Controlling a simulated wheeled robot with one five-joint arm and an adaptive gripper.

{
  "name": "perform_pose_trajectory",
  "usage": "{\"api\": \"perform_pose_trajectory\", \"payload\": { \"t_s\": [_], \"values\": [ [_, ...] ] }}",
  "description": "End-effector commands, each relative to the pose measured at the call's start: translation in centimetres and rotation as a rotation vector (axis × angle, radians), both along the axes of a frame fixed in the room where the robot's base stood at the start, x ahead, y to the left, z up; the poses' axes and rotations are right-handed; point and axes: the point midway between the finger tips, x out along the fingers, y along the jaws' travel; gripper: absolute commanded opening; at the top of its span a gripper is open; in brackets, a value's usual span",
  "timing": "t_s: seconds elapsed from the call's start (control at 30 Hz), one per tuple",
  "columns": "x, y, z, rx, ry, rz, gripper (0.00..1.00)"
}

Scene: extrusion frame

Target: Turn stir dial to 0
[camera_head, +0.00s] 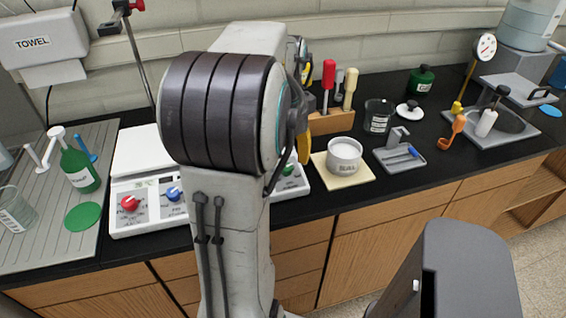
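A white bench device (140,150) with a flat white top stands left of my arm. Its sloped front carries a red dial (130,203) and a blue dial (174,193). The lettering around the dials is too small to read, so I cannot tell which is the stir dial or where either points. My arm covers the device's right part. A green knob (288,170) shows on a white front just right of my arm. My gripper is mostly hidden behind my arm; dark and yellow parts (303,140) show at its right edge, and its fingertips cannot be made out.
Left is a ribbed drainboard (30,245) with a green bottle (79,168) and a green disc (83,216).

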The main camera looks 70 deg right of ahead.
Motion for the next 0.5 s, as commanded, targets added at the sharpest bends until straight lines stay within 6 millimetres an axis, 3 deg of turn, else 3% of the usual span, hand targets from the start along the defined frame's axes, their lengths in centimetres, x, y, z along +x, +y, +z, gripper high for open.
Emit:
{"api": "perform_pose_trajectory", "payload": {
  "t_s": [0.5],
  "values": [
    [0.2,-1.2,-0.1,-0.047,-0.057,-0.301,0.53]
  ]
}}
